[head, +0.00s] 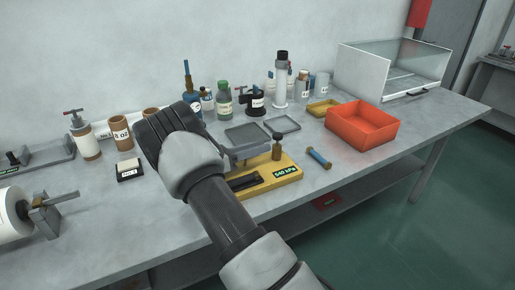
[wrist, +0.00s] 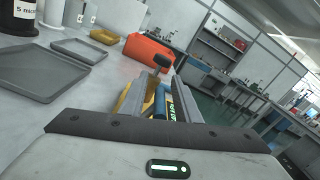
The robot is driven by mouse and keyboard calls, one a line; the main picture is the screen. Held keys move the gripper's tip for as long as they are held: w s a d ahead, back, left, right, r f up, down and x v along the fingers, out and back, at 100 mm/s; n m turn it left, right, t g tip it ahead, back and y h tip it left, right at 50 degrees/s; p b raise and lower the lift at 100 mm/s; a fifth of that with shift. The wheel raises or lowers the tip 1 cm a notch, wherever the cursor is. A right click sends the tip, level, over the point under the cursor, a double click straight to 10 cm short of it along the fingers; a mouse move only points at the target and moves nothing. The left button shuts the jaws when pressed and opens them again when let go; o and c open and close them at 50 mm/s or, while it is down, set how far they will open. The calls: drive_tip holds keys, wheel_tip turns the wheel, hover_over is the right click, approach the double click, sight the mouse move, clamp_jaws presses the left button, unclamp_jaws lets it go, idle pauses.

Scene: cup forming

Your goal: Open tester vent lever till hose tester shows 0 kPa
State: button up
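The yellow hose tester (head: 262,180) lies on the bench, partly hidden behind my forearm. Its display (head: 285,171) is lit green and seems to read about 540 kPa; the digits are small. A dark-topped upright fitting (head: 277,152), perhaps the vent lever, stands on the tester; a black knob (wrist: 162,61) shows ahead of my fingers in the wrist view. My gripper (head: 250,150) is above the tester's left side, mostly hidden by my wrist in the head view.
A blue tube with brownish ends (head: 318,157) lies right of the tester. A red-orange bin (head: 361,127), a small yellow tray (head: 323,108) and grey trays (head: 247,134) lie behind. Bottles stand along the wall. The bench front right is clear.

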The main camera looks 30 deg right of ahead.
clamp_jaws()
drive_tip(key=s+m, duration=0.1)
drive_tip(key=s+m+b, duration=0.1)
drive_tip(key=m, duration=0.1)
drive_tip(key=shift+f, duration=0.4)
drive_tip(key=shift+w, duration=0.1)
unclamp_jaws()
